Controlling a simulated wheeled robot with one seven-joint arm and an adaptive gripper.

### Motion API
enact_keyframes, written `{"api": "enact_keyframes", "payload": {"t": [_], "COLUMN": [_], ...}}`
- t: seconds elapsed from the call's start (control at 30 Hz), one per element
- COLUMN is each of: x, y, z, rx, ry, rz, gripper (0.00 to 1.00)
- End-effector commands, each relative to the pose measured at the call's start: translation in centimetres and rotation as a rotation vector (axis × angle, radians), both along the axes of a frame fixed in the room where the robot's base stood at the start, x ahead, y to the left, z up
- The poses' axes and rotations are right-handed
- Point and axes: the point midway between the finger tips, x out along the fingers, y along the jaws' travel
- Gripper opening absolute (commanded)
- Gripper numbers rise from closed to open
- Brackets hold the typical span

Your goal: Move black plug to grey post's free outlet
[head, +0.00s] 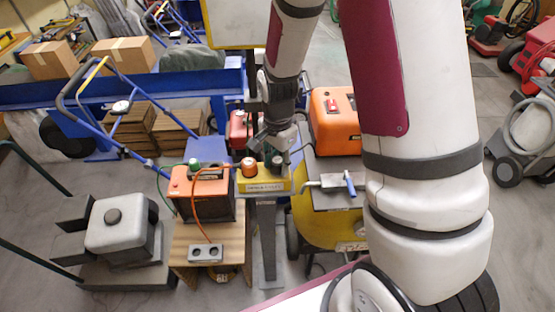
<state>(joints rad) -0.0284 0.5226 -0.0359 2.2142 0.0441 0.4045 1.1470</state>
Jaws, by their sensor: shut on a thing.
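The grey post (267,235) stands near the centre with a yellow labelled head (263,186). An orange plug (249,168) sits on the left part of that head. My gripper (275,150) points down over the right part of the head, just right of the orange plug. It is shut on a small dark thing at its tip, which looks like the black plug (277,161). The plug is mostly hidden by the fingers and blends with them. I cannot tell whether it touches the outlet or is seated in it. The outlet beneath is hidden.
Left of the post, an orange box (202,187) with a green knob-like top stands on a wooden stand, with an orange cable and a grey socket block (206,252). A yellow machine (325,215) with a blue-handled clamp stands close on the right. A blue trolley (125,125) is behind.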

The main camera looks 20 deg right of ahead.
Motion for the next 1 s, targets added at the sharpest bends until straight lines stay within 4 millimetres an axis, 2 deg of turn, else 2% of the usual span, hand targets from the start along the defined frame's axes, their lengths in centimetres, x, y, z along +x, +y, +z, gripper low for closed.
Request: {"api": "enact_keyframes", "payload": {"t": [0.03, 0.1, 0.13, 0.43, 0.57, 1.0], "x": [0.0, 0.0, 0.0, 0.0, 0.1, 0.1], "y": [0.0, 0.0, 0.0, 0.0, 0.0, 0.0], "z": [0.0, 0.0, 0.0, 0.1, 0.9, 9.2], "rx": [0.0, 0.0, 0.0, 0.0, 0.0, 0.0], "ry": [0.0, 0.0, 0.0, 0.0, -0.002, -0.005], "rz": [0.0, 0.0, 0.0, 0.0, 0.001, 0.001], "gripper": [0.39, 0.55, 0.58, 0.58, 0.58, 0.58]}}
